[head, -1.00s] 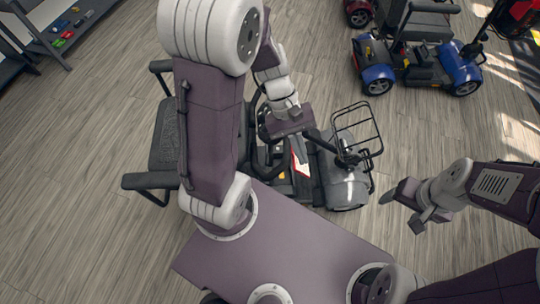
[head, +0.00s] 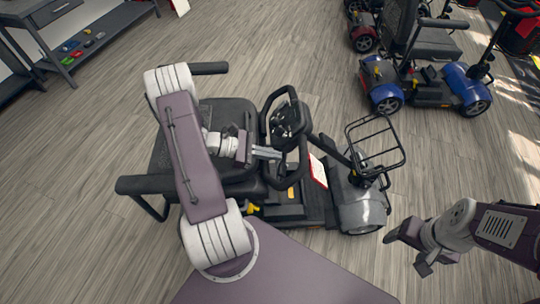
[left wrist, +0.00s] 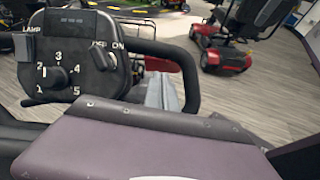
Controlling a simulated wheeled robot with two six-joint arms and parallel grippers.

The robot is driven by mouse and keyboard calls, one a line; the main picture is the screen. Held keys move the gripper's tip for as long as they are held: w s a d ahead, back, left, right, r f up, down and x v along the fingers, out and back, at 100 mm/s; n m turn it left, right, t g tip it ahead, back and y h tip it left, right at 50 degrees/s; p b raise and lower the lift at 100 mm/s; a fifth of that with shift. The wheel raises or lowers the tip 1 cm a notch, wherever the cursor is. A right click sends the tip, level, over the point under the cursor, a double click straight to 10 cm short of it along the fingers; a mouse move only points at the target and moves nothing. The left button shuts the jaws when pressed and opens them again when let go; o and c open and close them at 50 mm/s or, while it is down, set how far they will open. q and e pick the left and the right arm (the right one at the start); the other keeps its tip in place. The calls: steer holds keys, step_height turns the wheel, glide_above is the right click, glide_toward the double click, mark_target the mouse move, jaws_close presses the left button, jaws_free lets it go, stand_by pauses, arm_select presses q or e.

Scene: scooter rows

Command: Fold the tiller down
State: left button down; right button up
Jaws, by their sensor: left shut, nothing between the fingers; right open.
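The tiller (head: 287,124) of the grey scooter has a black loop handle and a control head. It rises from the front cowl (head: 359,207) and leans back toward the seat (head: 205,140). In the left wrist view its console (left wrist: 70,55) shows a numbered dial, a lamp label and an on/off key switch. My left gripper (head: 270,153) is shut and empty, on the seat side of the tiller beside its handle. Its grey fingers (left wrist: 161,92) show close to the handle loop; I cannot tell whether they touch. My right gripper (head: 409,246) is open and empty, right of the scooter's front.
A wire basket (head: 376,143) sits at the scooter's front, and a red-edged white card (head: 317,171) is by the footwell. A blue scooter (head: 425,85) stands at the upper right. A table (head: 75,35) with small coloured items is at the upper left. Wood floor is clear between.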

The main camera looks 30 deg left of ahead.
arm_select(q)
steer(key=x, duration=0.6)
steer(key=shift+b, duration=0.35)
steer(key=d+r+p, duration=0.1)
steer(key=w+r+p, duration=0.1)
steer(key=shift+d+r+y+p, duration=0.15)
steer(key=shift+d+y+p, duration=0.15)
steer(key=shift+d, duration=0.1)
